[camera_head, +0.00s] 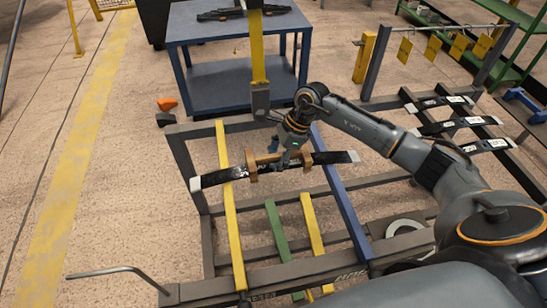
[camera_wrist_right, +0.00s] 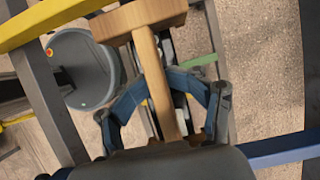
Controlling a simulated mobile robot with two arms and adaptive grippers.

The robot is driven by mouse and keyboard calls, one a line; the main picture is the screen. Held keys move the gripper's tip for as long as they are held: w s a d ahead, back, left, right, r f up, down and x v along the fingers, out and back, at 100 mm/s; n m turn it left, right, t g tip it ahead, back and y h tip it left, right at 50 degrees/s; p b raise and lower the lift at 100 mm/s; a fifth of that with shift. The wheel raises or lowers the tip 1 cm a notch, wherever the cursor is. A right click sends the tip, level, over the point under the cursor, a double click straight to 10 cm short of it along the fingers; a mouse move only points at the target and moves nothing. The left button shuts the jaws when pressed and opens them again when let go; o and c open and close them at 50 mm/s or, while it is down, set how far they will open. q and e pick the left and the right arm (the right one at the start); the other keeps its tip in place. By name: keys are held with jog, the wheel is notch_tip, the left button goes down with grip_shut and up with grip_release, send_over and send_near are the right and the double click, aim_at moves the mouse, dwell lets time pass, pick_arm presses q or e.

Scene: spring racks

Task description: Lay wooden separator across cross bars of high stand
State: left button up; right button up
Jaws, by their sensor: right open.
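The wooden separator (camera_head: 252,164) is a light brown bar with a block at each end. It lies between the yellow cross bar (camera_head: 226,204) and the blue cross bar (camera_head: 343,205) of the grey stand (camera_head: 187,160), along a black leaf spring (camera_head: 215,177) with white ends that spans both bars. I cannot tell whether it touches the bars. My right gripper (camera_head: 282,158) is above its middle. In the right wrist view the separator (camera_wrist_right: 153,70) runs between the spread blue fingers (camera_wrist_right: 166,100), which are open. My left gripper is not in view.
A blue table (camera_head: 213,21) stands behind the stand. A rack with several black springs (camera_head: 440,102) is to the right, beside yellow tags on a rail (camera_head: 434,46).

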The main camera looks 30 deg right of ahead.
jog(key=shift+s+d+f, duration=0.25)
jog(key=shift+s+d, duration=0.1)
jog(key=shift+d, duration=0.1)
jog(key=shift+d+r, duration=0.15)
jog(key=shift+r, duration=0.15)
jog(key=v, duration=1.1)
jog(key=shift+w+a+r, duration=0.15)
jog(key=shift+a+r, duration=0.15)
jog(key=shift+r, duration=0.15)
jog(key=shift+f, duration=0.1)
